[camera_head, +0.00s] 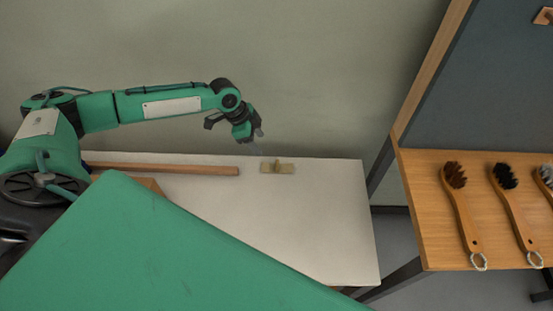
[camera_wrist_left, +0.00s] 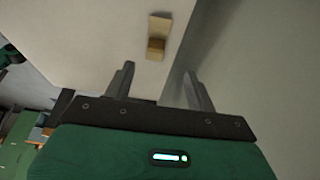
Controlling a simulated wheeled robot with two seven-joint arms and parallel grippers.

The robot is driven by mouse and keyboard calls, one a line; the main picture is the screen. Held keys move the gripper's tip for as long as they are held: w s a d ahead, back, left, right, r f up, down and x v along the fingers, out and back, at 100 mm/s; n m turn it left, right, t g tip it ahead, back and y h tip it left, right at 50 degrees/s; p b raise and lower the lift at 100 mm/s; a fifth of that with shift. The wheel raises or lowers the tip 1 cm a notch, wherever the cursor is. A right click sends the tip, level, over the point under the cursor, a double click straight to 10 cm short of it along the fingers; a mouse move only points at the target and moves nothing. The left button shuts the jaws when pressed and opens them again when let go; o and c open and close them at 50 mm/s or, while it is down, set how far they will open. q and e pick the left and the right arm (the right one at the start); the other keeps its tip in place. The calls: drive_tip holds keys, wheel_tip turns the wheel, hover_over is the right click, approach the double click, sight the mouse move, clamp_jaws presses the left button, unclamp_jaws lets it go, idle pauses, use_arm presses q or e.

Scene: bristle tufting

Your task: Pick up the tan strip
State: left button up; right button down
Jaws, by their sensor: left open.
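The tan strip (camera_head: 288,168) lies flat near the back edge of the white table, with a small brownish block (camera_head: 276,165) at its middle. In the left wrist view the strip (camera_wrist_left: 159,23) shows near the top, with the block (camera_wrist_left: 156,46) at its nearer part. My left gripper (camera_head: 259,143) is above and slightly left of the strip in the head view. In the left wrist view its two fingers (camera_wrist_left: 158,72) are spread, with nothing between them, and apart from the strip. My right gripper is not in view.
A long wooden rod (camera_head: 165,169) lies left of the strip on the white table (camera_head: 320,225). A wall stands close behind. At right, a wooden bench (camera_head: 422,185) holds several brushes (camera_head: 462,210). The table right of the strip is clear.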

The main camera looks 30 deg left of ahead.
use_arm(q)
hover_over(269, 168)
drive_tip(key=f, duration=0.6)
drive_tip(key=shift+a+f, duration=0.15)
drive_tip(key=shift+a, duration=0.15)
drive_tip(key=shift+d+f, duration=0.25)
drive_tip(key=shift+f, duration=0.15)
drive_tip(key=x, duration=0.4)
drive_tip(key=shift+w+d+f+p, duration=0.1)
drive_tip(key=shift+w+d+p, duration=0.1)
drive_tip(key=shift+p, duration=0.15)
drive_tip(key=shift+f, duration=0.1)
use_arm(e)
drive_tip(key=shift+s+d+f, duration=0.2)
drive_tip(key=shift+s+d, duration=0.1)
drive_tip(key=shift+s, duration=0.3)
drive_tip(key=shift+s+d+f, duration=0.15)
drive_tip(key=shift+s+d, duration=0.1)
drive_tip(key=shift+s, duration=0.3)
use_arm(q)
drive_tip(key=c, duration=0.9)
